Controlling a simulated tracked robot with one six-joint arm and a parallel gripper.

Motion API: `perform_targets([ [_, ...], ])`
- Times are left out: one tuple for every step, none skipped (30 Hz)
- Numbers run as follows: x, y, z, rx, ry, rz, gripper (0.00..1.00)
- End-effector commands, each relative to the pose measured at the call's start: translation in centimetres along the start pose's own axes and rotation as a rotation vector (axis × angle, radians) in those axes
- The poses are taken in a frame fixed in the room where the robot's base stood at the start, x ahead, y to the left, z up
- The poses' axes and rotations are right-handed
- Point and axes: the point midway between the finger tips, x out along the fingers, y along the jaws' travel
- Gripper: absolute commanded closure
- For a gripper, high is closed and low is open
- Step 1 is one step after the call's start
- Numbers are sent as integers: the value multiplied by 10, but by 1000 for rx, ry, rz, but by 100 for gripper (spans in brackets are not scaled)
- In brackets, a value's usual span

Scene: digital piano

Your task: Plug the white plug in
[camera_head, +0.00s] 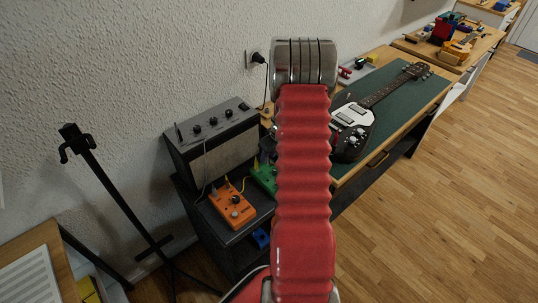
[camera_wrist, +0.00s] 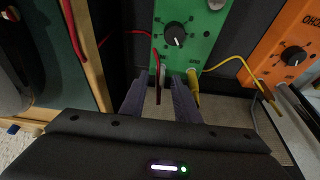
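My gripper (camera_wrist: 160,98) shows in the wrist view, its two dark fingers apart just in front of the green pedal (camera_wrist: 187,45). A thin red cable (camera_wrist: 156,62) hangs down into the gap between the fingers without visible contact. A small whitish piece (camera_wrist: 163,74) shows at the pedal's near edge; I cannot tell whether it is the white plug. A yellow plug (camera_wrist: 193,84) with a yellow cable is at the pedal's edge, right of it. In the head view my red arm hides my gripper and part of the green pedal (camera_head: 265,178).
An orange pedal (camera_head: 233,205) sits left of the green one on a black stand. An amplifier (camera_head: 213,140) stands behind. A guitar (camera_head: 352,130) lies on a green-topped bench to the right. A wall socket (camera_head: 256,58) holds a black plug. A black stand (camera_head: 110,190) is at left.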

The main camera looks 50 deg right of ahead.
Motion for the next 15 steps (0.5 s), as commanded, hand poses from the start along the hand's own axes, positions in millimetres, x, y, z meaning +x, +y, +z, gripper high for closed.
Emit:
perform_targets([
  [0, 0, 0, 0, 0, 0, 69],
  [0, 0, 0, 0, 0, 0, 69],
  [0, 0, 0, 0, 0, 0, 69],
  [0, 0, 0, 0, 0, 0, 69],
  [0, 0, 0, 0, 0, 0, 69],
  [0, 0, 0, 0, 0, 0, 69],
  [0, 0, 0, 0, 0, 0, 69],
  [0, 0, 0, 0, 0, 0, 69],
  [-1, 0, 0, 0, 0, 0, 69],
  [-2, 0, 0, 0, 0, 0, 69],
  [-3, 0, 0, 0, 1, 0, 69],
  [-4, 0, 0, 0, 1, 1, 69],
  [-6, 0, 0, 0, 1, 1, 69],
  [-7, 0, 0, 0, 1, 1, 69],
  [-9, 0, 0, 0, 1, 1, 69],
])
